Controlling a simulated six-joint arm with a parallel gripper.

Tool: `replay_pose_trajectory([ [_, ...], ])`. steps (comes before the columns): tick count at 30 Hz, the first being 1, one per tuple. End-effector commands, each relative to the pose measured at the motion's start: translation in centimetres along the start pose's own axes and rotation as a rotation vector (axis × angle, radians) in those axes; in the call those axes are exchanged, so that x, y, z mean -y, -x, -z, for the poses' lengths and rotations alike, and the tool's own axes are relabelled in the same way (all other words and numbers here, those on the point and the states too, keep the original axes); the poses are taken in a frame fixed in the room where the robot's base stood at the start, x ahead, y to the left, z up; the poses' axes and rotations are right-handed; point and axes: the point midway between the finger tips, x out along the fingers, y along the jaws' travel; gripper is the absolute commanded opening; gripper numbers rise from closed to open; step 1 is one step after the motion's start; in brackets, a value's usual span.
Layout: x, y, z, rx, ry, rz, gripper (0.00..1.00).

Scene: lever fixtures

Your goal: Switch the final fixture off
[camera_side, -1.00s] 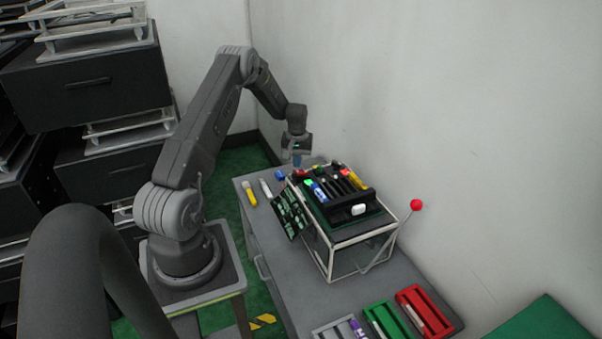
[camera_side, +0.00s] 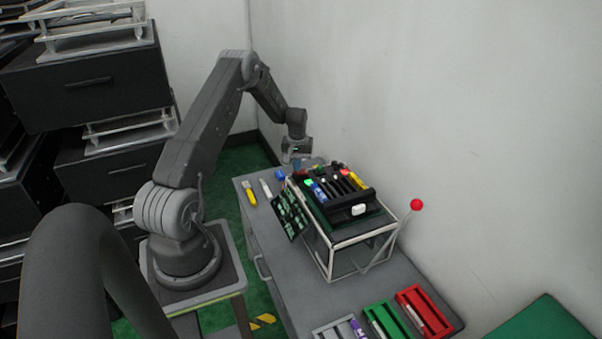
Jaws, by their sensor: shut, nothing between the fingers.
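A fixture box with a white wire frame (camera_side: 333,245) stands on the grey table. Its dark top holds a row of slots with coloured pieces, among them green, blue, yellow and red ones. A lever with a red ball knob (camera_side: 416,205) sticks up at the frame's right side, tilted to the right. A white block (camera_side: 358,210) sits at the front of the top. My gripper (camera_side: 297,164) is shut and empty, just behind the far left end of the fixture, well away from the red knob. Its fingertips are small and partly hard to make out.
A green circuit board (camera_side: 291,214) leans on the fixture's left side. A yellow marker (camera_side: 250,196) and a white one (camera_side: 266,188) lie at the table's far left. Red (camera_side: 426,309) and green (camera_side: 390,322) trays sit at the front. The wall is close on the right.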

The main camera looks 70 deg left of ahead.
Motion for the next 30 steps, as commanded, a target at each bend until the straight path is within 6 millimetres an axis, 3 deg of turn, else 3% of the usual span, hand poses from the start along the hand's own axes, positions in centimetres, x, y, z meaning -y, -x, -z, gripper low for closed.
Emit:
replay_pose_trajectory([
  [30, 0.0, -1.1, 0.0, -0.001, 0.0, 0.0, 0.0],
])
